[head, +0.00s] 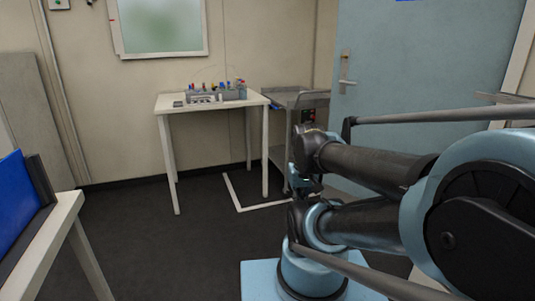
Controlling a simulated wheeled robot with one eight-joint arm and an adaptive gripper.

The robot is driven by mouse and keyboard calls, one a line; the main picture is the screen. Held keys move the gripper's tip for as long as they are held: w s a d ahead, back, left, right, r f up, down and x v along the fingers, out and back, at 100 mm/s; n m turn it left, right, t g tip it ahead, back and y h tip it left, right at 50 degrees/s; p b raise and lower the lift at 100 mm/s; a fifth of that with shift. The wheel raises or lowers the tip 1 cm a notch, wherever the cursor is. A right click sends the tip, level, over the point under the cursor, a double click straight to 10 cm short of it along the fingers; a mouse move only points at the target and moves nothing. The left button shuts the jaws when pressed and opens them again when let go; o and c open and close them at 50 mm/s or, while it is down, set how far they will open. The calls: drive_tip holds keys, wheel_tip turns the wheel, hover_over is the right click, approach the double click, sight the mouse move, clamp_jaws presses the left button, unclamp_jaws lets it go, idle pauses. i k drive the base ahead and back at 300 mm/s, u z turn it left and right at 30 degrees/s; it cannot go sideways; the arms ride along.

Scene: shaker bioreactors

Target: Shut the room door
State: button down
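The room door (430,62) is a large light blue panel at the upper right of the head view. Its metal lever handle (345,72) is near the panel's left edge. A pale frame strip (517,50) shows at the far right. The panel seems to stand swung into the room, but I cannot tell its exact angle. My arm's dark and blue links cover the lower part of the door. I cannot make out my gripper or its fingers in this view. No contact between my arm and the door can be made out.
A white table (178,107) with a grey rack (215,96) of small items stands at the back wall. A grey cart (280,100) stands between it and the door. Another white table (45,240) is at the lower left. The dark floor (150,235) between them is clear.

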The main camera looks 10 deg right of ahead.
sight(405, 56)
drive_tip(key=z, duration=0.4)
drive_tip(key=i, duration=1.25)
drive_tip(key=z, duration=0.35)
